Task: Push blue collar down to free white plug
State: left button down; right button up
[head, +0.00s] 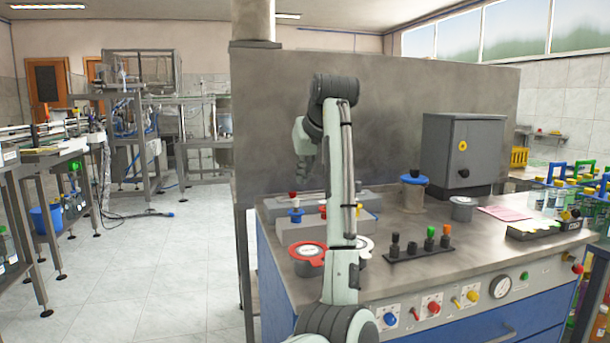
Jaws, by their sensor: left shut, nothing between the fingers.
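A small blue collar (296,217) sits on a grey block (352,203) on the steel bench, left of my arm's upright link. A small white part with a red top (293,197) shows just above the collar; I cannot tell whether it is the white plug. My left gripper (303,178) hangs above the collar, apart from it, pointing down. It is shut and empty, small and partly dark against the grey wall panel. My right gripper is not in view.
A red-ringed round fitting (307,253) lies at the bench's left front. A black rack with coloured knobs (420,246) stands right of my arm. Behind are a blue-topped canister (413,193) and a grey cabinet (462,152). The bench (400,220) is bare between them.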

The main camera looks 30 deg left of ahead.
pick_arm(q)
send_over(296, 212)
jog(key=s+d, duration=0.2)
notch_tip(296, 212, down, 4)
notch_tip(296, 212, down, 4)
jog(key=shift+w+r+p, duration=0.1)
jog(key=shift+r+p, duration=0.05)
jog(key=shift+p, duration=0.2)
jog(key=shift+f, duration=0.55)
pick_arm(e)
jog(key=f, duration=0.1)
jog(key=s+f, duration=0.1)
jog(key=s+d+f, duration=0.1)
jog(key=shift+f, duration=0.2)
